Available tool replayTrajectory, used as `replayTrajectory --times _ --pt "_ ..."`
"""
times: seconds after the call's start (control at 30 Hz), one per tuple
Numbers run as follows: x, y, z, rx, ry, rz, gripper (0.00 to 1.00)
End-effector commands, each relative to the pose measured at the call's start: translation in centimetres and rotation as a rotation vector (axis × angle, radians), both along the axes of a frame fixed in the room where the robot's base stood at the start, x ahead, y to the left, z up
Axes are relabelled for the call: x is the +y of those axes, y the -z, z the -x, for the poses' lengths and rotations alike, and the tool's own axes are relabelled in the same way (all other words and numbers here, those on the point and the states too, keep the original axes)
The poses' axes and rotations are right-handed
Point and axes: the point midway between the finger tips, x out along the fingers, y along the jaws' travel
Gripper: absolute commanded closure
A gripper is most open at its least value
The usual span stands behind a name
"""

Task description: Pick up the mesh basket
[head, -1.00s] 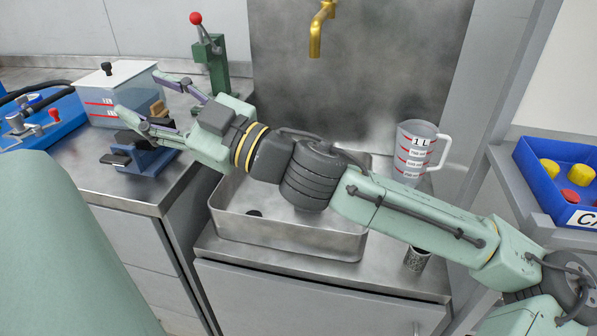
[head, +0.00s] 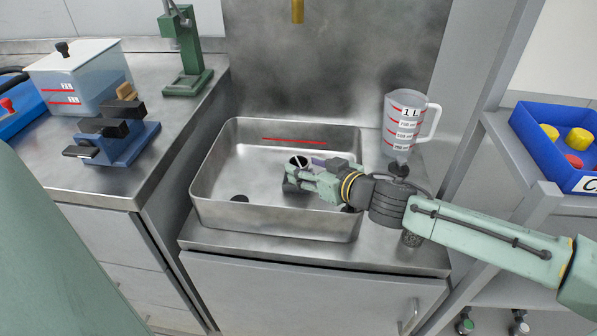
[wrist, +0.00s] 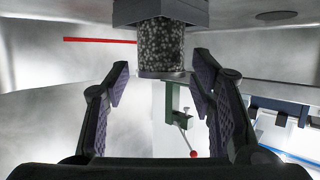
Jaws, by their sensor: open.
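A speckled, mesh-like cylinder, the mesh basket (wrist: 162,48), shows in the wrist view, where the scene appears upside down. It stands on a dark block (wrist: 160,12). In the head view its dark round rim (head: 298,160) shows inside the steel sink (head: 215,212), and my gripper hides much of it. My gripper (head: 301,174) is open and low in the sink beside it. In the wrist view my gripper's fingers (wrist: 160,68) stand apart on either side of the basket's lower picture end; contact cannot be told.
A measuring jug (head: 402,122) stands behind and right of the sink. A brass tap (head: 297,10) is above. The left bench holds a green press (head: 187,55), a blue fixture (head: 122,145) and a clear tank (head: 85,80). A blue bin (head: 540,150) is at the right.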

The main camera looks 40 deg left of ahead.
Motion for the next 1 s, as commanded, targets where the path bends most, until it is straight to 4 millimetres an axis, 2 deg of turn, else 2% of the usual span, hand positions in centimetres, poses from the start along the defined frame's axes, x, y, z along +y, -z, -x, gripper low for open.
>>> replayTrajectory --times 0.23,0.53,0.83,1.0 --pt "1.9 0.4 -0.4 0.0 -0.002 -0.001 0.5" --pt "6.0 1.9 -1.3 -0.001 -0.003 -0.001 0.5" --pt "6.4 2.2 -1.5 -0.002 -0.001 0.0 0.5" --pt "6.4 2.1 -1.5 -0.002 -0.001 -0.001 0.6"
